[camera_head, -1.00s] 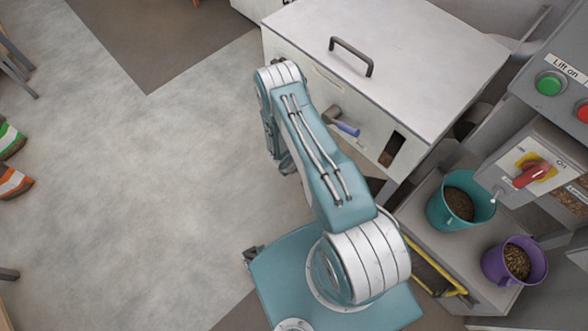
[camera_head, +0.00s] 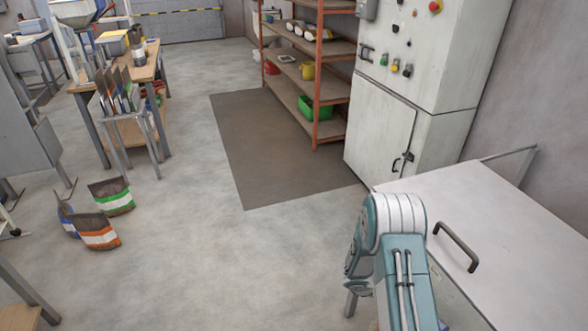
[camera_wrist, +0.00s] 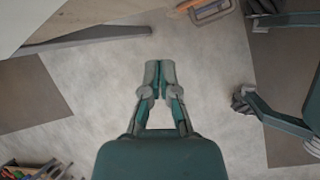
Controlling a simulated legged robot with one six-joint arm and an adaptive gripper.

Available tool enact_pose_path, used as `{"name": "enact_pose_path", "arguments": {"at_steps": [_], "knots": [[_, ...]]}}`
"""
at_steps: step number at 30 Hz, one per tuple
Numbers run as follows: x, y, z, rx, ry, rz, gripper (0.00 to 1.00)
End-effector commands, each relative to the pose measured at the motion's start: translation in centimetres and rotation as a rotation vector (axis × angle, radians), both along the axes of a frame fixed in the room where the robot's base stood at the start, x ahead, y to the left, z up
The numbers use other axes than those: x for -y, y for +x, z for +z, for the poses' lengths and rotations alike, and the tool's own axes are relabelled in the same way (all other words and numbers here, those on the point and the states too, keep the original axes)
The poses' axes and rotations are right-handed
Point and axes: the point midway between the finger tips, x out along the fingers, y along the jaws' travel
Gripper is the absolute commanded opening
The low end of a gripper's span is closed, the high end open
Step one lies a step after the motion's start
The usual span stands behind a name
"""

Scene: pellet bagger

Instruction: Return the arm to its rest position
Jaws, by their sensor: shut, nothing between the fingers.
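My gripper (camera_wrist: 160,66) shows in the wrist view with its two fingers together, shut and empty. Bare grey floor lies behind the fingertips. In the head view my teal and white arm stands at the bottom right, folded beside the white-topped cabinet (camera_head: 508,232). The gripper itself is hidden in the head view. I cannot tell how far the gripper is from the cabinet's side.
The cabinet has a dark handle (camera_head: 457,247) on its lid. A tall white control cabinet (camera_head: 385,125) and an orange-framed shelf (camera_head: 317,80) stand behind. Bags (camera_head: 96,231) lie on the floor at left. The middle floor is clear.

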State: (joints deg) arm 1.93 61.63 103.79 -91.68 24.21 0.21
Motion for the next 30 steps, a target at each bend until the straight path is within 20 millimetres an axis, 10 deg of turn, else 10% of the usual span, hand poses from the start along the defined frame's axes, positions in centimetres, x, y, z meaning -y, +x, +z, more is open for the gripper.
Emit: {"name": "enact_pose_path", "arguments": {"at_steps": [14,30], "knots": [[0.8,-0.2,21.2,0.288,0.048,-0.441,0.0],[-1.4,-10.0,37.7,0.501,0.284,-0.9,0.0]]}}
